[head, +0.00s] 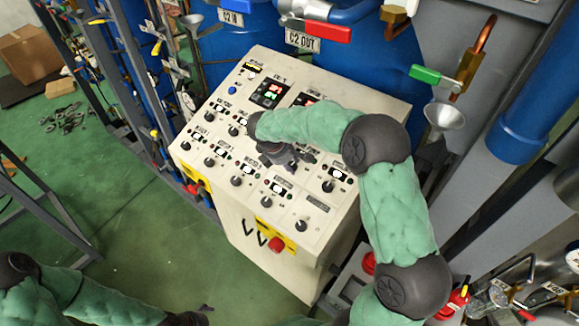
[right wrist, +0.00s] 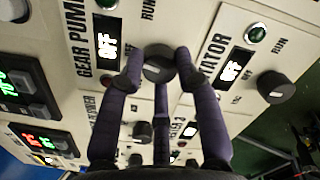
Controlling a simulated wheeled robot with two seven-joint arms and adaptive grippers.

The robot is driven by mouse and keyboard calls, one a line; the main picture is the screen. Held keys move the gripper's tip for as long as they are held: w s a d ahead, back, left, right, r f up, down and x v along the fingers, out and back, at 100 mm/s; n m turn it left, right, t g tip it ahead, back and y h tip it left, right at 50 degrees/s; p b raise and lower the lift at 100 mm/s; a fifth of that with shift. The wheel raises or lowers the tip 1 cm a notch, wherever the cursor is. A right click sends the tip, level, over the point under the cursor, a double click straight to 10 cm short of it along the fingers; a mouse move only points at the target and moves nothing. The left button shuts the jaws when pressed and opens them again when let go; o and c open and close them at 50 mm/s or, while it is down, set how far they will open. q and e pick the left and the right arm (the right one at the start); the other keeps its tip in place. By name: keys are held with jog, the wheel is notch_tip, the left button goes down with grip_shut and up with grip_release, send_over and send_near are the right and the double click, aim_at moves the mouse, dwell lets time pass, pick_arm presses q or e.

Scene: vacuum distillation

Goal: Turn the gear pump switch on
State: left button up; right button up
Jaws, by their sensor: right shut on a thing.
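The gear pump switch (right wrist: 158,62) is a round dark knob on the cream control panel (head: 222,208). In the right wrist view it lies beside the "GEAR PUMP" lettering, a lit white "OFF" plate (right wrist: 107,45) and a green lamp. My right gripper (right wrist: 158,70) is shut on this knob, with purple-grey fingers on both sides of it. In the head view my right gripper (head: 283,155) is over the middle of the panel, and the arm and hand hide the knob. My left gripper (head: 188,318) is only partly visible at the bottom edge, away from the panel.
A neighbouring knob (right wrist: 272,86) has its own "OFF" plate, and several similar knobs cover the panel. A red button (head: 276,244) sits on the front face. Blue tanks stand behind. Valves and a funnel (head: 445,115) are at the right. Green floor is open at the left.

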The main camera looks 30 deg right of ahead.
jog(key=m+b, duration=0.2)
jog(key=m, duration=0.1)
jog(key=m+b, duration=0.1)
jog(key=shift+f+m+b, duration=0.25)
jog(key=shift+m+b, duration=0.05)
jog(key=shift+b, duration=0.1)
jog(key=shift+r+m+y+b, duration=0.15)
jog(key=shift+m+y+b, duration=0.25)
jog(key=shift+m+b, duration=1.7)
jog(key=shift+m+p, duration=0.35)
jog(key=shift+m, duration=0.15)
jog(key=o, duration=1.1)
jog(key=shift+d, duration=0.1)
jog(key=shift+o, duration=0.2)
jog(key=shift+r, duration=0.1)
jog(key=w+v, duration=0.1)
jog(key=v, duration=1)
jog(key=shift+s+r, duration=0.4)
jog(key=shift+r, duration=0.05)
